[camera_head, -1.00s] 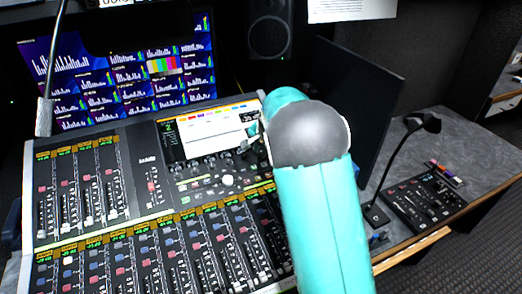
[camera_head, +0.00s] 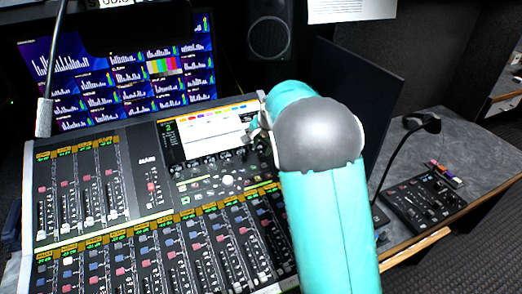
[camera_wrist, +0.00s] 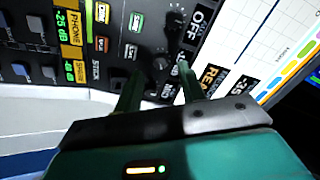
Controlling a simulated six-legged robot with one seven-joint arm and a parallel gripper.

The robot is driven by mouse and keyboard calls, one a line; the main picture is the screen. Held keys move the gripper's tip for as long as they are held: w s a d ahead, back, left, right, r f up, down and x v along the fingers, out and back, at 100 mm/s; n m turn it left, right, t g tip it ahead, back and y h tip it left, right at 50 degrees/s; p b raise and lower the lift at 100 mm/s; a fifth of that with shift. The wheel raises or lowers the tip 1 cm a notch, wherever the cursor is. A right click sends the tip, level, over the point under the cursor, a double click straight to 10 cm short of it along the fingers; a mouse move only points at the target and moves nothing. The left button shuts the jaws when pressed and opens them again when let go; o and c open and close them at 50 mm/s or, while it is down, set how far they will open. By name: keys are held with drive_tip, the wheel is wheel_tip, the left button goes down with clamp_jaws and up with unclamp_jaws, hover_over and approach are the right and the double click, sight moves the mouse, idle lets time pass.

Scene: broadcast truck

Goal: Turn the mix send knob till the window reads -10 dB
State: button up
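My gripper (camera_wrist: 160,88) points at the mixing console in the wrist view, its two dark green fingers apart with a gap between them. A small dark knob (camera_wrist: 161,63) shows between and just beyond the fingertips; I cannot tell whether they touch it. Another dark knob (camera_wrist: 175,18) sits farther up the panel. Black windows with white text stand beside the knobs: one reads OFF (camera_wrist: 196,26), another seems to read -35 (camera_wrist: 240,88). A window near the right fingertip is partly hidden. I cannot tell which knob is the mix send. In the head view, my arm hides the console's right part.
The console (camera_head: 140,222) is covered with faders and buttons, and its screen (camera_head: 205,130) stands close to my gripper. A dark monitor (camera_head: 355,100) stands behind my arm.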

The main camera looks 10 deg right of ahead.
drive_tip(key=a+v, duration=0.1)
drive_tip(key=v, duration=0.9)
drive_tip(key=shift+d+r, duration=0.2)
drive_tip(key=shift+d, duration=0.25)
drive_tip(key=shift+s, duration=0.1)
drive_tip(key=s+r+n, duration=0.2)
drive_tip(key=s+r, duration=0.2)
drive_tip(key=s, duration=0.5)
drive_tip(key=s+r+n, duration=0.3)
drive_tip(key=s, duration=0.6)
drive_tip(key=s+f+n, duration=0.1)
drive_tip(key=s+n, duration=0.1)
drive_tip(key=s, duration=0.6)
drive_tip(key=s+f+n+t+h, duration=0.1)
drive_tip(key=s+n, duration=0.1)
drive_tip(key=s, duration=0.7)
drive_tip(key=shift+a+f+n, duration=0.3)
drive_tip(key=shift+a+n, duration=0.1)
drive_tip(key=shift+a, duration=0.1)
drive_tip(key=shift+s, duration=0.1)
